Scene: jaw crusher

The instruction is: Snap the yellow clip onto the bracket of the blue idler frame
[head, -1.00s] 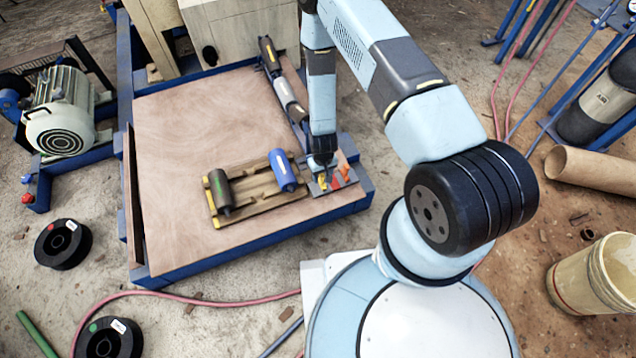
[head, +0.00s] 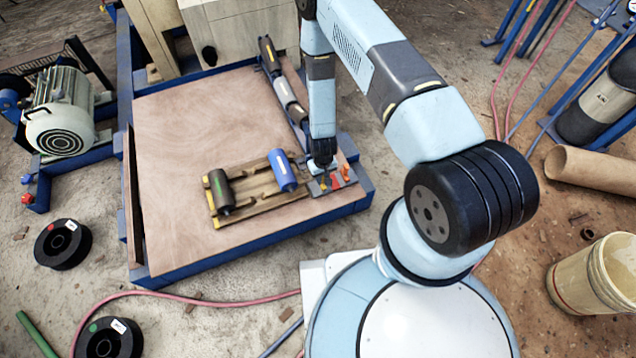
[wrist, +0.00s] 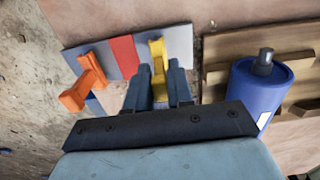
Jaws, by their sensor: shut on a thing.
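My gripper (wrist: 159,92) points down at the grey parts plate and is shut on the yellow clip (wrist: 158,62). The clip stands between the two fingers, its upper end showing beyond them. I cannot tell whether it still touches the plate. In the head view my gripper (head: 323,174) is small at the right end of the board, hiding most of the clip. The blue idler frame seems to be the blue rail with rollers (head: 284,88) at the board's back right. Its bracket cannot be made out.
The grey plate (wrist: 178,42) has a red patch (wrist: 124,56). An orange clip (wrist: 85,85) stands left of my gripper. A blue roller (wrist: 255,90) and a dark roller (head: 221,190) lie on a wooden rack (head: 252,207).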

